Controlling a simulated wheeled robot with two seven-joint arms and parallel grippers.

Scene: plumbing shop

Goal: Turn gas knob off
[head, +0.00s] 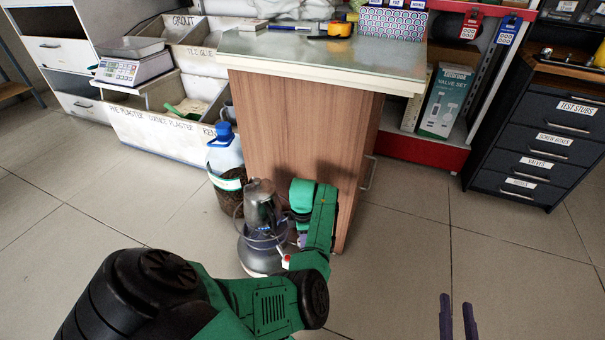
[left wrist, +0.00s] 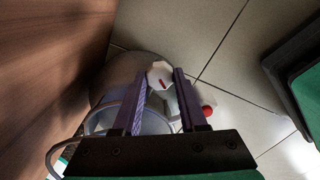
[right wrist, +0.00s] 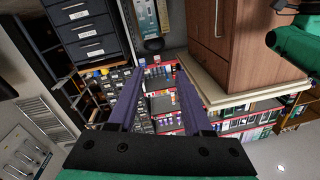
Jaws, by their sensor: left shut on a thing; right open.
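In the head view my left gripper (head: 300,240) is at the burner's right side, partly hidden by my arm. My right gripper (head: 458,298) is open and empty over the floor at lower right; it also shows in the right wrist view (right wrist: 157,75).
The wooden counter (head: 290,130) stands close behind the burner. Labelled bins (head: 160,130) are further left, and a dark drawer cabinet (head: 540,135) is at right. Floor at right is clear.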

